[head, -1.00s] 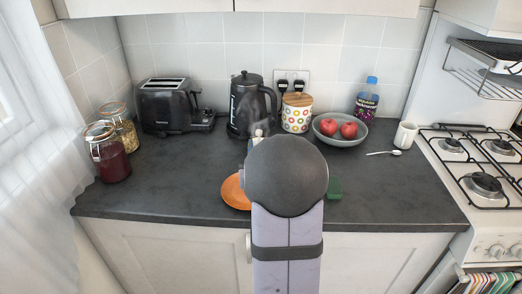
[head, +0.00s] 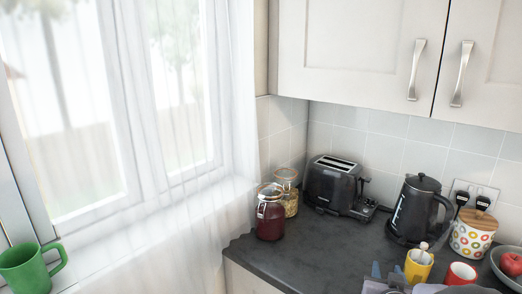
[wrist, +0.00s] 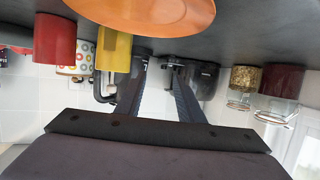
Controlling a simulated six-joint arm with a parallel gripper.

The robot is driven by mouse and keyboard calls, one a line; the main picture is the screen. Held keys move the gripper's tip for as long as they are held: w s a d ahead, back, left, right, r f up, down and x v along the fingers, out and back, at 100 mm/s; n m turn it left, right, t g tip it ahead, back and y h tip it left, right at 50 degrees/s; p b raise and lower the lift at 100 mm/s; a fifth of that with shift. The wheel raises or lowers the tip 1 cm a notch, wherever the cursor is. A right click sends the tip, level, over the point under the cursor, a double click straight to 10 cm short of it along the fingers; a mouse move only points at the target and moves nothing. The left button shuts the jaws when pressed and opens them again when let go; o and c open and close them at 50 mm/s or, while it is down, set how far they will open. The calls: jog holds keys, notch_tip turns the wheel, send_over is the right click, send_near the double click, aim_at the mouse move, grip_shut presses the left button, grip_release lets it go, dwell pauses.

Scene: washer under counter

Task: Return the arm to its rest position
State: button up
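My gripper (wrist: 157,66) is open in the wrist view, with two dark fingers apart and nothing seen between them. In this upside-down view an orange plate (wrist: 150,12) lies on the counter near the fingertips. A yellow mug (wrist: 115,50) and a red mug (wrist: 54,38) stand to the left of the fingers. In the head view, part of my arm shows at the bottom right edge, by the yellow mug (head: 419,268) and the red mug (head: 461,274). A pale utensil seems to stand in the yellow mug.
The counter (head: 300,262) carries a black toaster (head: 335,187), a kettle (head: 418,212), a patterned canister (head: 472,236), a red-filled jar (head: 270,215) and a grain jar (head: 287,190). A green mug (head: 28,270) stands by the curtained window. Cupboards (head: 350,45) hang above.

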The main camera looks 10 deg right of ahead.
jog(key=a, duration=0.2)
jog(key=s+a+f+n+g+y+p, duration=0.1)
jog(key=a, duration=0.1)
jog(key=a+f+g+y, duration=0.1)
jog(key=a, duration=0.2)
jog(key=shift+s+f, duration=0.15)
jog(key=shift+s, duration=0.05)
jog(key=s+a+f+n+g+y+p, duration=0.1)
jog(key=s+a+f+n+g+y, duration=0.1)
jog(key=s+a+g, duration=0.3)
jog(key=s+a+f+n+g+y+p, duration=0.2)
jog(key=s+a+g, duration=0.3)
jog(key=s+a, duration=0.7)
jog(key=s+f, duration=0.1)
jog(key=s, duration=0.1)
jog(key=shift+s+g, duration=0.3)
jog(key=shift+s, duration=0.05)
